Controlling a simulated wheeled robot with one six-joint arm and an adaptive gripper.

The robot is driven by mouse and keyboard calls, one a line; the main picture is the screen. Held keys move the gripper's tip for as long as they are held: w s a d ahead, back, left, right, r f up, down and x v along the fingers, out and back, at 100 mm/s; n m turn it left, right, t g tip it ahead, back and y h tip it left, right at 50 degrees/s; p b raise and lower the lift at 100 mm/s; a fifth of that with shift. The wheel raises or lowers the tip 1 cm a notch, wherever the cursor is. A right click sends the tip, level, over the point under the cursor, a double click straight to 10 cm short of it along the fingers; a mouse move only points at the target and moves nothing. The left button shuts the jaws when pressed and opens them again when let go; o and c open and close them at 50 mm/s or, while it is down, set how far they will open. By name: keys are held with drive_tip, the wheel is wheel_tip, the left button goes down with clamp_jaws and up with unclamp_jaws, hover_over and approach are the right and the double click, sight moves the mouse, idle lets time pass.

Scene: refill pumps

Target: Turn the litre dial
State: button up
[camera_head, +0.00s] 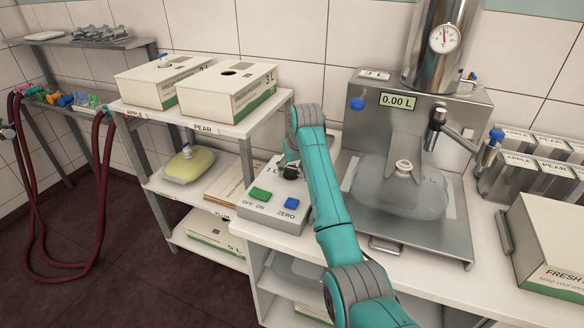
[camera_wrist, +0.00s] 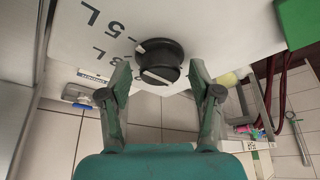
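The litre dial is a black round knob with white marks (camera_wrist: 160,58) on a light panel. In the wrist view "5 L" and "3 L" are printed beside it. My gripper (camera_wrist: 158,72) is open, with one finger on either side of the knob and gaps visible to both. In the head view the dial (camera_head: 290,172) is a dark shape on the grey control box (camera_head: 262,215), partly covered by my arm. A "1 L" label shows to its left. My gripper is mostly hidden there.
A green button (camera_head: 260,194) and a blue ZERO button (camera_head: 291,203) sit in front of the dial. The filling machine (camera_head: 365,85), reading 0.00 L, stands to the right with a clear pouch (camera_head: 400,190). White cartons (camera_head: 228,92) stand on the left shelf.

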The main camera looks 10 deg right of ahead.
drive_tip(key=c, duration=0.9)
drive_tip(key=shift+o, duration=0.2)
drive_tip(key=shift+n, duration=0.4)
drive_tip(key=n+y, duration=0.1)
drive_tip(key=n, duration=0.2)
drive_tip(key=shift+d+n+g, duration=0.15)
drive_tip(key=shift+n+g, duration=0.15)
drive_tip(key=shift+g, duration=0.1)
drive_tip(key=shift+w+n+g+y, duration=0.1)
drive_tip(key=shift+n+g+y, duration=0.25)
drive_tip(key=shift+n, duration=0.75)
drive_tip(key=shift+w+n+g+y, duration=0.1)
drive_tip(key=shift+n+g+y, duration=0.25)
drive_tip(key=shift+n, duration=0.75)
drive_tip(key=shift+d, duration=0.1)
drive_tip(key=o, duration=1.1)
drive_tip(key=shift+o, duration=0.2)
